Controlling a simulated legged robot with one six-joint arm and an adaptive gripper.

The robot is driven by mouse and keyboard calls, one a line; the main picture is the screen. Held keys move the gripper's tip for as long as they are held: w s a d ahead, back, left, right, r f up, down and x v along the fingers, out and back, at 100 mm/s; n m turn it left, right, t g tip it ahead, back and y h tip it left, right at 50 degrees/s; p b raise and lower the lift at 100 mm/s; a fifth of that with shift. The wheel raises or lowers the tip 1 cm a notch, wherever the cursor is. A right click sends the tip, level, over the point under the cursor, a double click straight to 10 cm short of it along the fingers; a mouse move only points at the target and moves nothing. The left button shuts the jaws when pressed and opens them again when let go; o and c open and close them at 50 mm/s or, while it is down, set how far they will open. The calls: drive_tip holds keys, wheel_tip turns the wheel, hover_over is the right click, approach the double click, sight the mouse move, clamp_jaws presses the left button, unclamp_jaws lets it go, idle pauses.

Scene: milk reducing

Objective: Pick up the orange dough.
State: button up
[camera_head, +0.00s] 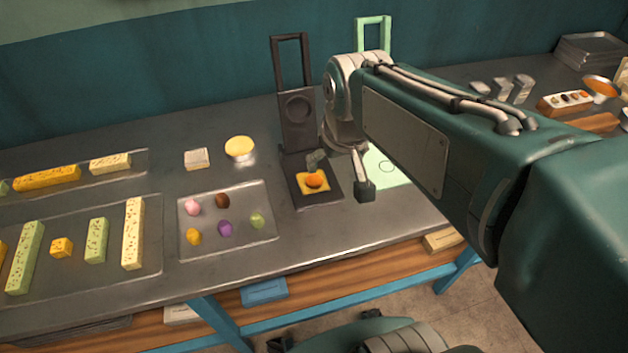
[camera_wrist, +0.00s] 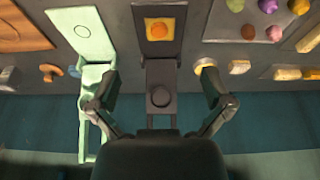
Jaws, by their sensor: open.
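The orange dough (camera_head: 314,180) is a small round ball on a yellow square sheet (camera_head: 301,187), which lies on the base of a dark press (camera_head: 298,130) with its hinged plate raised. In the wrist view the orange dough (camera_wrist: 158,31) is near the top, on its yellow sheet (camera_wrist: 151,22). My gripper (camera_head: 340,175) is open and empty, with one finger just behind the dough and the other to its right. In the wrist view my gripper (camera_wrist: 157,78) has its fingers spread wide on either side of the dark press. I cannot tell its exact height above the dough.
A light green press (camera_head: 385,168) stands right of the dark one, partly hidden by my arm. A tray (camera_head: 258,239) of several coloured dough balls lies to the left, with trays of coloured bars beyond. A yellow round piece (camera_head: 239,146) stands behind the dough-ball tray.

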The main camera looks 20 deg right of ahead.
drive_tip(key=w+f+g, duration=0.2)
drive_tip(key=w+f, duration=0.2)
drive_tip(key=w, duration=0.3)
drive_tip(key=g, duration=0.1)
hover_over(314, 179)
drive_tip(key=f, duration=0.7)
drive_tip(key=s+f, duration=0.1)
drive_tip(key=f, duration=0.3)
drive_tip(key=shift+f, duration=0.15)
drive_tip(key=f, duration=0.2)
drive_tip(key=w+f, duration=0.1)
drive_tip(key=f, duration=0.2)
drive_tip(key=c, duration=1.1)
drive_tip(key=shift+r, duration=0.1)
